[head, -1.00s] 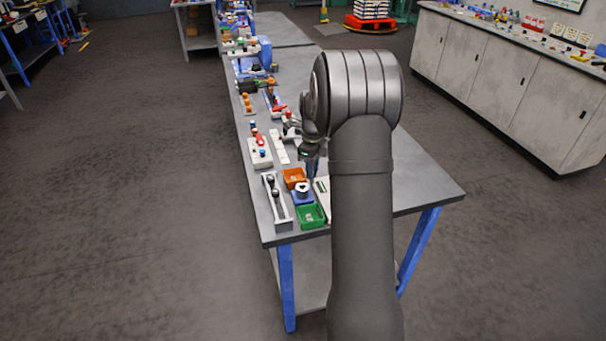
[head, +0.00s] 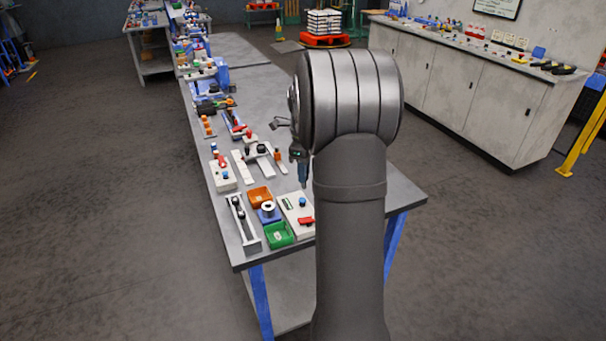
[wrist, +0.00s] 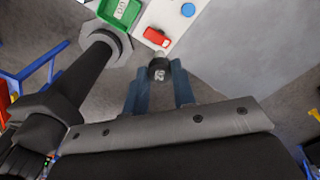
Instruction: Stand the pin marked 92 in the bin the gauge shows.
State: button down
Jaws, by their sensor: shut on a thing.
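My gripper (head: 303,174) is above the table, right of the bins. In the wrist view its blue fingers (wrist: 158,92) are shut on a dark pin (wrist: 158,71). The pin's end has a light number that looks like 92, but it is small. The green bin also shows in the wrist view (wrist: 127,12). I cannot make out a gauge reading.
A white panel (head: 294,222) with a blue knob and a red switch lies right of the bins. A pale rack (head: 247,234) with dark knobs stands left of them. White blocks and small parts lie behind. The table's right side is clear.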

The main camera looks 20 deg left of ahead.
jog(key=shift+r, duration=1.25)
jog(key=s+a+f+n, duration=0.2)
jog(key=s+f+n, duration=0.2)
jog(key=f+n, duration=0.2)
jog(key=s+a+f+n, duration=0.3)
jog(key=f+n, duration=0.3)
jog(key=f, duration=0.1)
jog(key=shift+s+a+f, duration=0.15)
jog(key=shift+s+f, duration=0.2)
jog(key=shift+f, duration=0.2)
dwell(0.7)
jog(key=shift+f, duration=0.55)
jog(key=shift+f, duration=0.3)
jog(key=shift+f, duration=0.6)
